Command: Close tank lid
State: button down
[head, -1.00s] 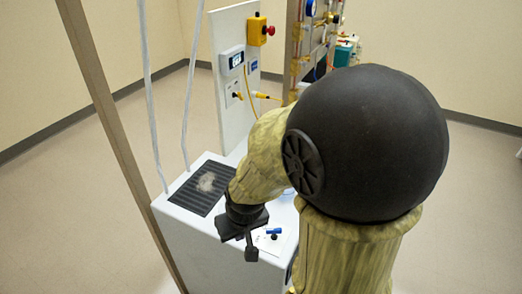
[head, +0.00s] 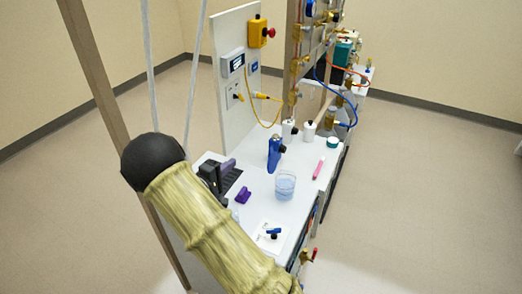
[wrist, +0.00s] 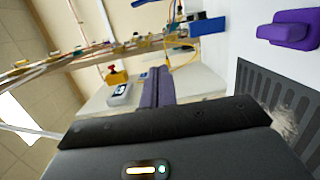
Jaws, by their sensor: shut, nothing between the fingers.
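I cannot make out a tank or its lid for certain in either view. My gripper (head: 228,165) is over the black slotted grille (head: 233,181) at the left of the white bench top, with my arm reaching in from the front. In the wrist view my gripper (wrist: 157,70) shows its purple-grey fingers shut together, with nothing between them. The fingers point toward the upright white panel. The grille (wrist: 262,85) with a pale fuzzy patch lies at the right of that view. My arm hides part of the bench front and grille.
A purple block (head: 243,195) lies beside the grille. A blue tool (head: 274,153), a beaker of pale blue liquid (head: 285,185), a pink stick (head: 319,169) and white bottles stand to the right. The white panel (head: 236,70) with a red button rises behind. A brown post (head: 110,110) stands left.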

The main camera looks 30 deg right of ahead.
aim_at(272, 159)
jog(key=shift+s+r+g+h, duration=0.15)
jog(key=shift+s+g+h, duration=0.25)
jog(key=shift+s+h, duration=0.2)
jog(key=shift+w, duration=0.1)
jog(key=d+p, duration=0.4)
jog(key=d, duration=0.7)
jog(key=shift+w+d+r, duration=0.3)
jog(key=shift+w+r, duration=0.1)
jog(key=shift+w, duration=0.05)
jog(key=shift+w+a, duration=0.1)
jog(key=shift+a, duration=0.05)
